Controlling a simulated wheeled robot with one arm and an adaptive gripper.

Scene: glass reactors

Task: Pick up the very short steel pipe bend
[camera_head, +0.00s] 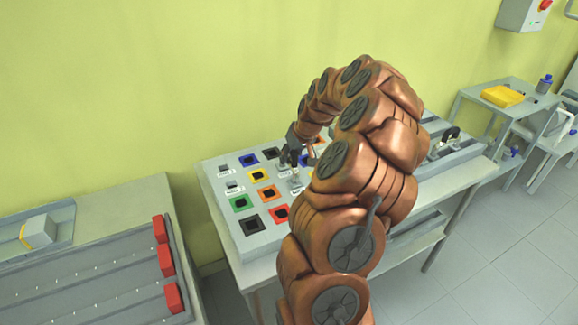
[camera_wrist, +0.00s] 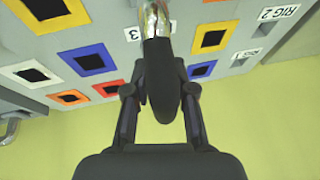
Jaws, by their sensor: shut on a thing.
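My gripper (camera_head: 293,158) is over the grey board (camera_head: 262,240) with coloured square frames. In the wrist view my gripper (camera_wrist: 158,45) is shut on a shiny steel piece, which looks like the short steel pipe bend (camera_wrist: 154,18). The fingers hide part of the bend, and its far end runs out of the top of the picture. In the head view a small metal shape shows just below the fingers, but it is too small to make out. I cannot tell whether the bend is clear of the board.
The board has dark square holes framed in blue (camera_head: 248,160), yellow (camera_head: 258,175), green (camera_head: 240,203) and red (camera_head: 279,214). A grey bench with red blocks (camera_head: 166,261) stands at the left. A yellow tray (camera_head: 503,97) is on a far right table. A green wall is behind.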

